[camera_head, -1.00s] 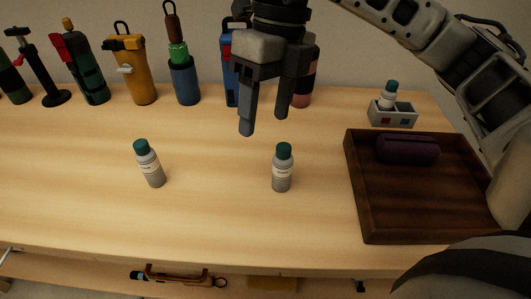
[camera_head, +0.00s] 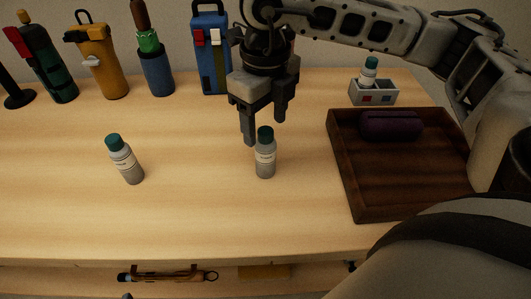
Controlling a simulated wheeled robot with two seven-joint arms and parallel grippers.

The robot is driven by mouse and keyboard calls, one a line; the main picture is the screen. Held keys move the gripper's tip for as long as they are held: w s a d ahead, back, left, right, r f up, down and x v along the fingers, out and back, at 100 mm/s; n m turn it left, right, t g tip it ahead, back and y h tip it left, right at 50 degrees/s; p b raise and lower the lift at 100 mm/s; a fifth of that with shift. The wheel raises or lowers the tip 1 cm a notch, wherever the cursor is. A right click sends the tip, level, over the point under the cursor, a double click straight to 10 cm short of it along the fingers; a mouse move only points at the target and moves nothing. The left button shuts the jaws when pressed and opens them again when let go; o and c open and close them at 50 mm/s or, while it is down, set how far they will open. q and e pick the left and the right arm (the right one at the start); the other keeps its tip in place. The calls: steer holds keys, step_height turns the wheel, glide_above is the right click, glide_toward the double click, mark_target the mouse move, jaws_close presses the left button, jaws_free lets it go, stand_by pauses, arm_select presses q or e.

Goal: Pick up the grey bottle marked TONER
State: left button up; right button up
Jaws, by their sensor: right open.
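Three grey bottles with teal caps and pale labels show; the label print is too small to read. One grey bottle (camera_head: 125,162) stands on the left of the wooden table. A second grey bottle (camera_head: 265,158) stands near the middle. A third bottle (camera_head: 368,74) sits in a small grey holder at the back right. My right gripper (camera_head: 265,128) points down with its fingers apart and empty, at the cap of the middle bottle. In the picture one finger is left of the cap and one is behind its right side; contact cannot be told. My left gripper is not in view.
A dark wooden tray (camera_head: 345,190) with a purple case (camera_head: 390,125) lies at the right. The grey holder (camera_head: 372,97) stands behind it. A blue case (camera_head: 210,60), a blue cup (camera_head: 157,75) and a yellow container (camera_head: 105,70) line the back. The front table is clear.

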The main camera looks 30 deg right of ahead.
mark_target(266, 130)
step_height(266, 130, down, 4)
steer(key=shift+s+f, duration=0.15)
steer(key=c, duration=1.1)
